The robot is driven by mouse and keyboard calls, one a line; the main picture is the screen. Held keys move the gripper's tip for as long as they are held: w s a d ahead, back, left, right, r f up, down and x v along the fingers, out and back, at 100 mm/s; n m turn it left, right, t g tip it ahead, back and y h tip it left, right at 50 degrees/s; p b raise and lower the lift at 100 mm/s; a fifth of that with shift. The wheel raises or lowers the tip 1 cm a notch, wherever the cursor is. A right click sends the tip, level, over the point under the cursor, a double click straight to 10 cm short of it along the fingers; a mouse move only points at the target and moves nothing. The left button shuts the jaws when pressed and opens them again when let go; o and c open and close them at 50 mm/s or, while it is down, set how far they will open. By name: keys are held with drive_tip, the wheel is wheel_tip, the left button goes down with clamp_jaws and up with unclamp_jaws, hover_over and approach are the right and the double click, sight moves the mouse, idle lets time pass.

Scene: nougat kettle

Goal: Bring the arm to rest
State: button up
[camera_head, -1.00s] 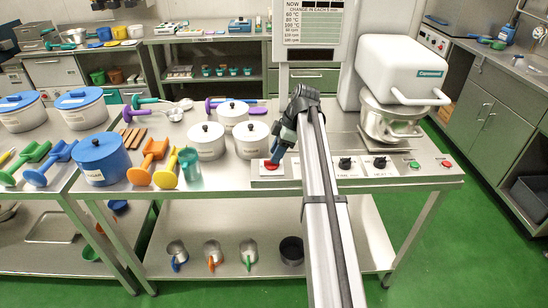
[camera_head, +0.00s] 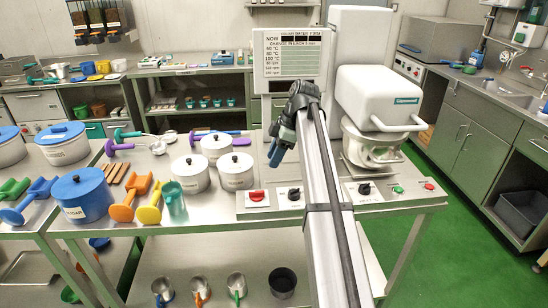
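My gripper (camera_head: 278,152) hangs at the end of my long arm, over the steel table. It is dark with blue-grey fingers that point down and to the left, and it appears empty. It is above and apart from the red switch (camera_head: 257,196) on the control panel's left end. The fingers are too small and overlapped to tell whether they are open or shut. The white kettle machine (camera_head: 378,95) with its steel bowl (camera_head: 370,148) stands right of my arm. My arm hides part of the panel and table.
White lidded pots (camera_head: 190,173) stand left of my gripper. A chart board (camera_head: 292,55) rises behind my gripper. Steel jugs stand on the lower shelf.

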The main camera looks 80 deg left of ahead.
idle(0.3)
